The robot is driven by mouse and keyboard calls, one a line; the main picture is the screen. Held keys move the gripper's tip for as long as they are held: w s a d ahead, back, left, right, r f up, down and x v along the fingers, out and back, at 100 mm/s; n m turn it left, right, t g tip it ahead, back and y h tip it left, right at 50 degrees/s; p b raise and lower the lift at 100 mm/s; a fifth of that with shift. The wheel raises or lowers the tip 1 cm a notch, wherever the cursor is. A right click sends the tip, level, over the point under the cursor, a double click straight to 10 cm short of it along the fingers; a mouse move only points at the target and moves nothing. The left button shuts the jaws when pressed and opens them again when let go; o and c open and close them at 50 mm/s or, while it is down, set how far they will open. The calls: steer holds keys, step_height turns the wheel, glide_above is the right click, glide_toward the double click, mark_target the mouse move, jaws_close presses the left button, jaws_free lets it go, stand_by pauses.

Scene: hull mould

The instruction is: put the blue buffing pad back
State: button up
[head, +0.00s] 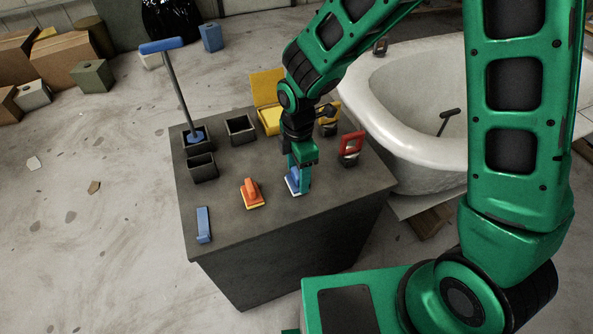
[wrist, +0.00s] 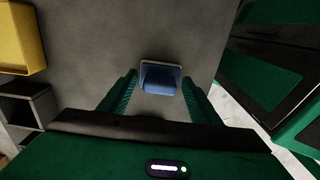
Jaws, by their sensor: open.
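The blue buffing pad (head: 292,182) sits on the dark worktop, right of the orange pad, partly hidden by my gripper in the head view. In the wrist view the blue pad (wrist: 160,78) shows a blue top on a paler base. My gripper (head: 299,186) points down at it, fingers open. In the wrist view the fingers stand left and right of the pad, with gaps visible; I cannot tell how far above the worktop they are. Two dark open boxes, one nearer (head: 202,167) and one farther (head: 240,129), stand on the worktop and look empty.
A blue-handled long tool (head: 175,85) stands upright in a dark holder at the back left. An orange pad (head: 252,192), a blue strip (head: 204,225), a yellow bin (head: 267,100) and a red-handled tool (head: 351,147) share the worktop. A white tub-like mould (head: 420,90) stands right.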

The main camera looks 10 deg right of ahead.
mark_target(298, 171)
steer(key=shift+r, duration=0.1)
step_height(298, 171, up, 12)
stand_by(0.5)
steer(key=s+d+r+m+h, duration=0.1)
steer(key=s+d+r+m, duration=0.15)
steer(key=d+m, duration=0.6)
steer(key=s+d+r+m, duration=0.1)
steer(key=d+r+m, duration=0.25)
steer(key=d, duration=1.05)
steer(key=s+d+r+m+y, duration=0.1)
steer(key=s+d+m, duration=1.1)
steer(key=s+m, duration=0.3)
steer(key=shift+s+d+r+m, duration=0.2)
steer(key=shift+s+m, duration=0.1)
steer(key=shift+s, duration=0.9)
